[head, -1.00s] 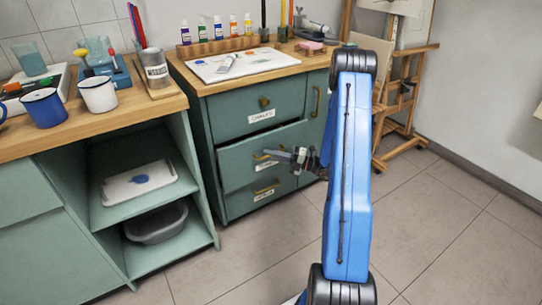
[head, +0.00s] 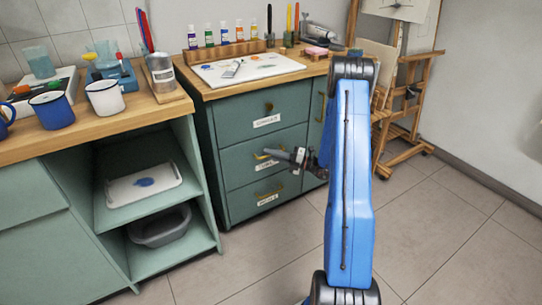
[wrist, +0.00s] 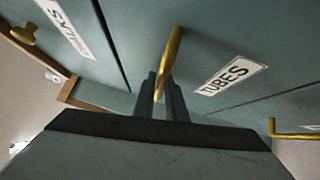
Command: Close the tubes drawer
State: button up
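The tubes drawer (head: 238,168) is the middle green drawer of the cabinet. Its front looks flush, or nearly flush, with the drawers above and below in the head view. Its white TUBES label (wrist: 231,74) shows in the wrist view. My gripper (head: 290,156) is at the brass handle (head: 263,156) of this drawer. In the wrist view the fingers of my gripper (wrist: 163,98) are close together on both sides of the handle (wrist: 172,55), whose near end is partly hidden between them.
The chalks drawer (head: 260,108) is above and another labelled drawer (head: 262,193) below, both shut. An open shelf unit (head: 205,215) stands to the left. An easel (head: 405,110) stands to the right. The tiled floor (head: 440,230) in front is clear.

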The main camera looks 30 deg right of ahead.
jog(key=shift+d, duration=0.1)
jog(key=v, duration=1.7)
jog(key=shift+s+d+r, duration=0.1)
jog(key=shift+d, duration=0.05)
jog(key=s+a+r+n+g+h, duration=0.1)
jog(key=s+a+r+n+g, duration=0.3)
jog(key=a+r+n, duration=0.4)
jog(key=s+a+r+n+g+h, duration=0.1)
jog(key=s+a+r+n+g, duration=0.35)
jog(key=a, duration=0.55)
jog(key=s+a+r+n+g+h, duration=0.1)
jog(key=s+a+r+n+g, duration=0.2)
jog(key=a+r+n+g, duration=0.45)
jog(key=s+a+r+n+t+h, duration=0.2)
jog(key=s+n+h, duration=0.3)
jog(key=s+n, duration=0.5)
jog(key=s+a+r+n+t+h, duration=0.3)
jog(key=s+r+n+t+h, duration=0.1)
jog(key=s+n, duration=0.7)
jog(key=shift+a+r+n+t+h, duration=0.15)
jog(key=shift+r+n+t+h, duration=0.2)
jog(key=shift+n+t+h, duration=0.55)
